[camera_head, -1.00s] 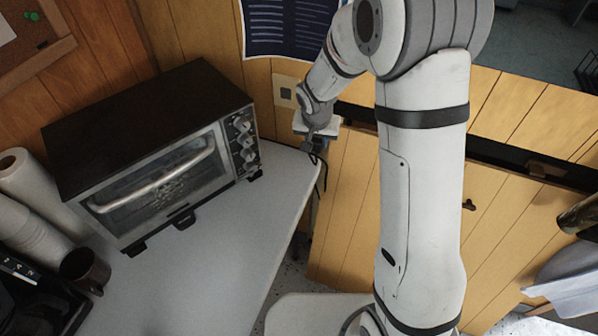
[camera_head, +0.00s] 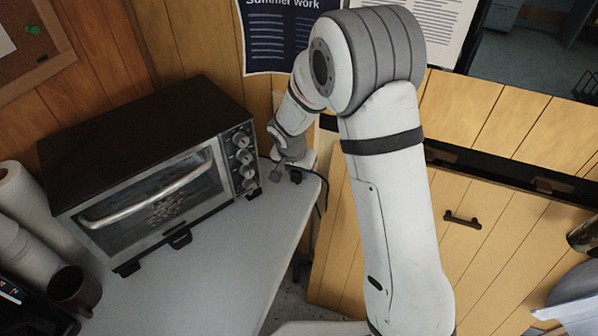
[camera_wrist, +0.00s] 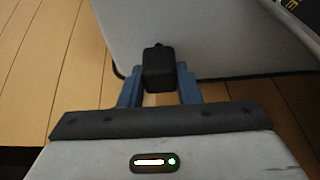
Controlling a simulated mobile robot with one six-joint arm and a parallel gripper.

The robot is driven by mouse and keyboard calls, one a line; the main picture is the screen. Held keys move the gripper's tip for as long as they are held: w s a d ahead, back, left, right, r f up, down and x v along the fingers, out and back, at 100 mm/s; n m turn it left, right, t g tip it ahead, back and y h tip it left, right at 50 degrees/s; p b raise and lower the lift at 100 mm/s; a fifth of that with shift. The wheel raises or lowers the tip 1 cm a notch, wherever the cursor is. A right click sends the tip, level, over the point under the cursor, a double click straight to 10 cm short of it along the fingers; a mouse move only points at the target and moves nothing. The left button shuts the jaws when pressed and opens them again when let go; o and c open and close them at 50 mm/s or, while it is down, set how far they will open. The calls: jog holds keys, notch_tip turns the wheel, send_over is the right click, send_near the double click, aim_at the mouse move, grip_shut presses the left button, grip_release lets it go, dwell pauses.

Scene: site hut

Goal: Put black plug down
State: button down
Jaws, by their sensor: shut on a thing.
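The black plug (camera_wrist: 158,72) is between the two blue fingers of my gripper (camera_wrist: 158,88) in the wrist view, and the fingers are shut on it. In the head view my gripper (camera_head: 284,176) is at the right end of the white counter (camera_head: 215,262), to the right of the toaster oven. Part of the plug and a dark cord (camera_head: 318,198) show there, with the cord hanging by the counter's edge. The counter's pale surface and rounded corner also show behind the plug in the wrist view (camera_wrist: 215,35). Whether the plug touches the counter I cannot tell.
A toaster oven (camera_head: 150,180) stands on the counter to the left of my gripper. A dark mug (camera_head: 75,290) and paper rolls (camera_head: 25,240) are at the far left. The counter in front of the oven is clear. Wood-panelled walls stand behind.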

jog(key=shift+f, duration=0.25)
jog(key=shift+f+b, duration=0.65)
jog(key=shift+b, duration=0.25)
jog(key=c, duration=1.1)
grip_release()
jog(key=shift+o, duration=0.2)
jog(key=shift+r, duration=0.1)
jog(key=shift+r+p, duration=0.85)
jog(key=shift+p, duration=0.4)
jog(key=v, duration=1.1)
jog(key=s+d+r+n, duration=0.2)
jog(key=s+d+r, duration=0.2)
jog(key=s+d, duration=0.5)
jog(key=s+d+r+n+y, duration=0.1)
jog(key=s+d+r+n, duration=0.1)
jog(key=s+d+r, duration=0.3)
jog(key=s+d, duration=0.4)
jog(key=s, duration=0.4)
jog(key=shift+s+g, duration=0.4)
